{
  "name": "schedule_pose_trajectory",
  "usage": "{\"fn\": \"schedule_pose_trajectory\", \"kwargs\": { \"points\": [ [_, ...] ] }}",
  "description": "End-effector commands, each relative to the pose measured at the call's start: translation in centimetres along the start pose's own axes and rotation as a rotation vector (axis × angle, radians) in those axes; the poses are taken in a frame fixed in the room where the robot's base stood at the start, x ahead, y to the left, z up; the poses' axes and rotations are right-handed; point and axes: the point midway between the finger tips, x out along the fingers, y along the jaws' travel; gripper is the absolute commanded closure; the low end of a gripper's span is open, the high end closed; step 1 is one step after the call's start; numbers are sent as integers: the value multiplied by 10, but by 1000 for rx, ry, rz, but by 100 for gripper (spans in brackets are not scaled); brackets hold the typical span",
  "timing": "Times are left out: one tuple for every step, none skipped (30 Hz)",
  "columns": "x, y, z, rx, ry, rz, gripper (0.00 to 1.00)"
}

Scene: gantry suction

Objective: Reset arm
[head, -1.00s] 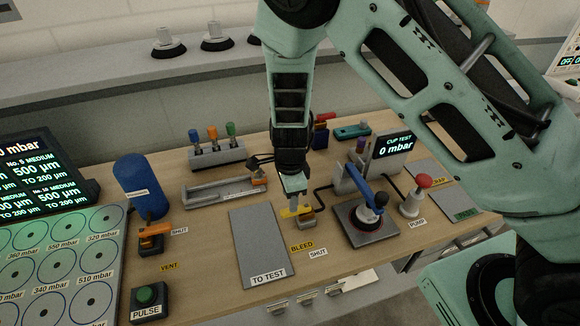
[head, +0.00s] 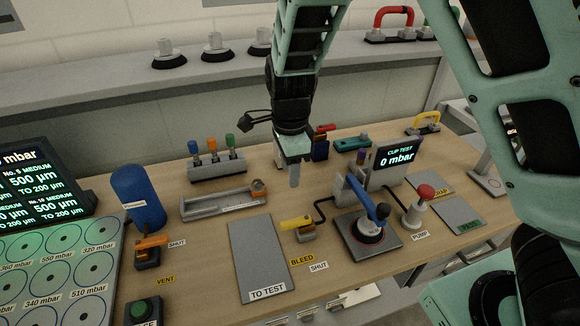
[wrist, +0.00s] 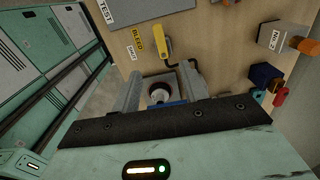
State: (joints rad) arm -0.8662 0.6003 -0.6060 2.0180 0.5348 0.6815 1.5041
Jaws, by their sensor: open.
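My gripper (head: 294,172) is open and empty, raised above the bench behind the yellow bleed lever (head: 298,222). In the wrist view its two fingers (wrist: 160,92) stand apart, with a round cup part and a bit of blue showing between them. The bleed lever also shows in the wrist view (wrist: 163,48), beyond the fingers. The cup test stand (head: 362,238) with its blue lever (head: 368,199) is to the right of my gripper, apart from it. The cup test display (head: 398,158) reads 0 mbar.
A grey TO TEST pad (head: 258,258) lies front centre. A blue cylinder (head: 138,196), orange vent lever (head: 152,243) and green pulse button (head: 142,308) stand left. A red-topped pump (head: 420,203) stands right. A rack with coloured tools (head: 216,163) is at the back left.

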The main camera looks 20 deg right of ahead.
Motion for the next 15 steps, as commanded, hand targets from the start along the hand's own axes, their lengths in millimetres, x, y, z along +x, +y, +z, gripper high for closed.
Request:
{"fn": "schedule_pose_trajectory", "kwargs": {
  "points": [
    [0, 0, 0, 0, 0, 0, 56],
    [0, 0, 0, 0, 0, 0, 56],
    [0, 0, 0, 0, 0, 0, 56],
    [0, 0, 0, 0, 0, 0, 56],
    [0, 0, 0, 0, 0, 0, 56],
    [0, 0, 0, 0, 0, 0, 56],
    [0, 0, 0, 0, 0, 0, 56],
    [1, 1, 0, -6, -2, 2, 56],
    [2, 7, 2, -47, -15, 11, 56],
    [3, 14, 5, -90, -27, 20, 56],
    [4, 21, 7, -146, -42, 29, 56],
    [5, 34, 12, -242, -65, 41, 56],
    [5, 45, 15, -328, -85, 49, 56],
    [4, 57, 19, -425, -106, 54, 56],
    [2, 75, 24, -569, -133, 56, 56]
  ]
}}
